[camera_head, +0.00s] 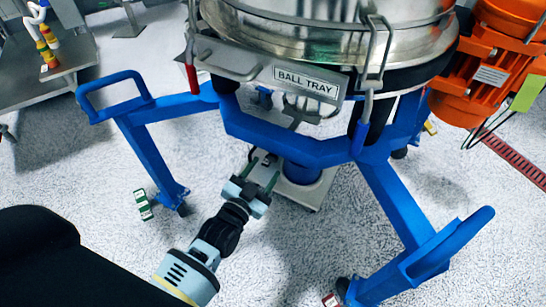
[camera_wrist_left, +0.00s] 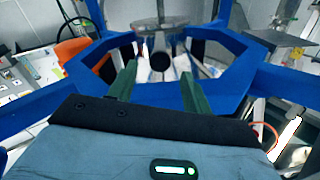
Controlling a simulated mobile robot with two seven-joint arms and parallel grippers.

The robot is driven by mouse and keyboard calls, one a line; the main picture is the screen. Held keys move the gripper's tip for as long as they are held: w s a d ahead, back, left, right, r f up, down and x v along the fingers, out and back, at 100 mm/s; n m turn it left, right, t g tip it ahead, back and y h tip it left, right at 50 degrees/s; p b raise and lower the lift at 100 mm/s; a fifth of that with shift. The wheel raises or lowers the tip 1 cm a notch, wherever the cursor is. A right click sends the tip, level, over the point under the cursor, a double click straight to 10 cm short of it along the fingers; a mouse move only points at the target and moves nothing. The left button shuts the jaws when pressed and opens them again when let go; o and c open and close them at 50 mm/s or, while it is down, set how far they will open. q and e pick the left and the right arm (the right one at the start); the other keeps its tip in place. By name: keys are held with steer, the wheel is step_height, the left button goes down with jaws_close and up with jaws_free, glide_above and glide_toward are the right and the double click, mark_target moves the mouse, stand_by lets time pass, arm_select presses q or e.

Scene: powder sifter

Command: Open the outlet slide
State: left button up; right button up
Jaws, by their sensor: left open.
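The powder sifter (camera_head: 330,45) is a round steel drum on a blue frame (camera_head: 290,146). A grey tray marked BALL TRAY (camera_head: 270,76) sits at its front. Metal parts (camera_head: 302,108) show below the tray, partly hidden; I cannot tell for certain which is the outlet slide. My left gripper (camera_head: 262,172) is open and empty, low in front of the frame's front bar. My right gripper is not in view.
Blue legs and bent handle bars (camera_head: 120,82) flank the left arm on both sides. An orange motor (camera_head: 490,65) is at the upper right, with a red floor grating (camera_head: 517,162) beyond. A grey table (camera_head: 60,75) stands upper left. Speckled floor is open around my left gripper.

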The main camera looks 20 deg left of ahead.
mark_target(271, 160)
arm_select(q)
steer(key=w, duration=0.2)
steer(key=w+b, duration=0.1)
steer(key=w, duration=0.1)
steer(key=shift+d+f, duration=0.1)
steer(key=shift+d, duration=0.1)
steer(key=shift+w, duration=0.85)
steer(key=c, duration=0.4)
jaws_close()
steer(key=shift+s, duration=0.1)
